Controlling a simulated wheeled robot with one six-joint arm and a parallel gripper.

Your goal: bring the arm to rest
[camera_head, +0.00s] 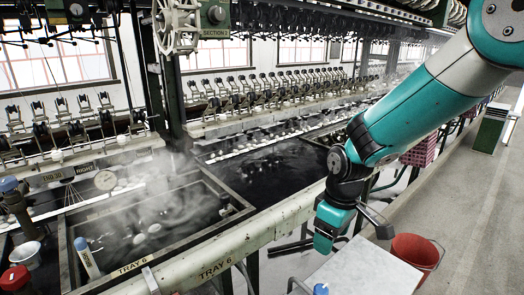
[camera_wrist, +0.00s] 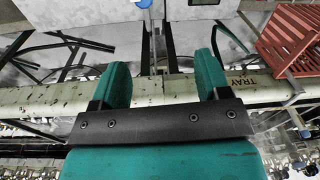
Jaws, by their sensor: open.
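My teal arm (camera_head: 415,110) reaches down from the upper right in the head view. My gripper (camera_head: 327,243) hangs at its end, beside the long front rail (camera_head: 225,262) of the reeling basins and above the floor side. In the wrist view my gripper (camera_wrist: 162,72) shows two teal fingers spread wide apart with nothing between them. The pale rail (camera_wrist: 150,92) runs across behind the fingers. The head view does not clearly show the gap between the fingers.
A white-topped table (camera_head: 362,272) stands below my gripper, with a red bucket (camera_head: 415,256) to its right. A steaming basin (camera_head: 150,220) lies left of the rail. A red crate (camera_wrist: 290,38) shows in the wrist view. The aisle floor (camera_head: 470,215) at right is largely clear.

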